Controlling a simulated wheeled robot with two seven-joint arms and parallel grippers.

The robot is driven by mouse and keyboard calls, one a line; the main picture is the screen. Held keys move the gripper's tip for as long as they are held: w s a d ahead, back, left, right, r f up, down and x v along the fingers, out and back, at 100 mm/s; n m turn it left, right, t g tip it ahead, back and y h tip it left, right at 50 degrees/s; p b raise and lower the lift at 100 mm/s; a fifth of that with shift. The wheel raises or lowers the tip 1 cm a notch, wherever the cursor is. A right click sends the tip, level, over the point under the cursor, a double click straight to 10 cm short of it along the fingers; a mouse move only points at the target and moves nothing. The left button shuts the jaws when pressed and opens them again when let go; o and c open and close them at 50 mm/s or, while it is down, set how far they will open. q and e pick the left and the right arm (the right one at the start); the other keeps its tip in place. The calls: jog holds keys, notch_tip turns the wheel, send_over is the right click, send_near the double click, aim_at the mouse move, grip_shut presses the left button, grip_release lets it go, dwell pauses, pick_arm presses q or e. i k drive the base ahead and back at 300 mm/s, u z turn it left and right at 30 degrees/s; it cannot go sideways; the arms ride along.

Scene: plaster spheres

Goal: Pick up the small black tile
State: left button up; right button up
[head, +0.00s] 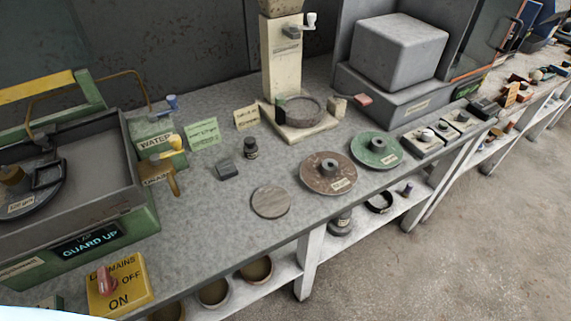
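A small dark grey, flat block (227,170) lies on the grey bench top, left of centre in the head view. It is the closest match there to a small black tile. A small black jar-like object (250,148) stands just behind and to the right of it, apart from it. Neither of my grippers is in view.
A round grey disc (270,202), a brown wheel (328,173) and a green wheel (376,150) lie to the right. A machine tray with a green housing (105,245) stands left. A yellow mains switch (120,285) is at the front. Bare bench lies around the block.

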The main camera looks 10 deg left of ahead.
aim_at(227, 170)
jog(key=z, duration=1.55)
jog(key=i, duration=1.65)
jog(key=u, duration=3.15)
